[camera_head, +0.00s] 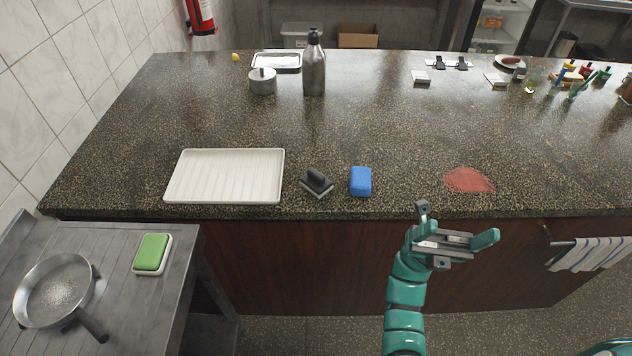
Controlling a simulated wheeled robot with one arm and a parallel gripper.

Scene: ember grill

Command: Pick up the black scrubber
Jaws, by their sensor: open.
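The black scrubber (317,182) lies near the front edge of the speckled counter (400,130). It has a raised black handle on a flat base. It sits between a white ribbed tray (225,176) on its left and a blue sponge (361,181) on its right, apart from both. My gripper (458,222) is in front of the counter's front edge, to the right of the scrubber and lower in the picture. It is open and nothing shows between its fingers.
A red patch (468,179) marks the counter right of the sponge. A metal bottle (314,68) and a lidded pot (263,81) stand farther back. A side table at lower left holds a pan (55,290) and a green sponge (153,252). The counter's middle is clear.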

